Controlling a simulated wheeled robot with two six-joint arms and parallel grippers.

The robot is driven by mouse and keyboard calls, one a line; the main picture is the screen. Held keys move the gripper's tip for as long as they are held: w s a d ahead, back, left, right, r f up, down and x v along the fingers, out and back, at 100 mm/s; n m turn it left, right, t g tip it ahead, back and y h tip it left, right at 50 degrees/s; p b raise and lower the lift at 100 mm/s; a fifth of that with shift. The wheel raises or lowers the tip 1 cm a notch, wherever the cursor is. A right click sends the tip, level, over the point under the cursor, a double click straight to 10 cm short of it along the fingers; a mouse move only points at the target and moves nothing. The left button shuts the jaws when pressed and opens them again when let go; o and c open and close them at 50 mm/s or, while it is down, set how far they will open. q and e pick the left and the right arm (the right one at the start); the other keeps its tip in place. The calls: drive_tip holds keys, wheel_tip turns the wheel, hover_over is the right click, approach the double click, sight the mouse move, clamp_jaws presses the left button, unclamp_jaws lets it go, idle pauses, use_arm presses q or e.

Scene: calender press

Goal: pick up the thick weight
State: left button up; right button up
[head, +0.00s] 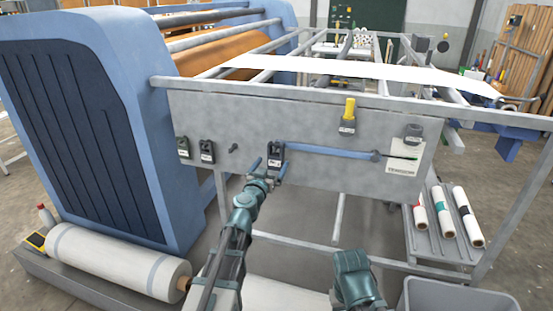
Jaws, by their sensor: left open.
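A grey panel (240,115) on the press frame carries small dark weights with pale labels. One weight (183,147) hangs at the far left, and a second weight (206,151) hangs beside it. A third, larger-looking dark weight (275,152) sits at the left end of a blue lever (330,152). I cannot tell for certain which is the thick one. My left gripper (268,171) is open, just below and in front of the lever weight, with its fingers spread; contact cannot be told. My right gripper is not in view; only a teal part of that arm shows.
A bare peg (233,147) sticks out between the weights. A yellow-topped part (348,115) stands out above the lever. A white roll (120,262) lies at lower left, a rack of small rolls (440,225) at right, a grey bin (455,298) at lower right.

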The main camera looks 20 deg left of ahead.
sight(275, 160)
use_arm(q)
drive_tip(key=w, duration=0.5)
drive_tip(key=shift+d, duration=0.15)
drive_tip(key=shift+s, duration=0.2)
drive_tip(key=shift+c, duration=0.4)
clamp_jaws()
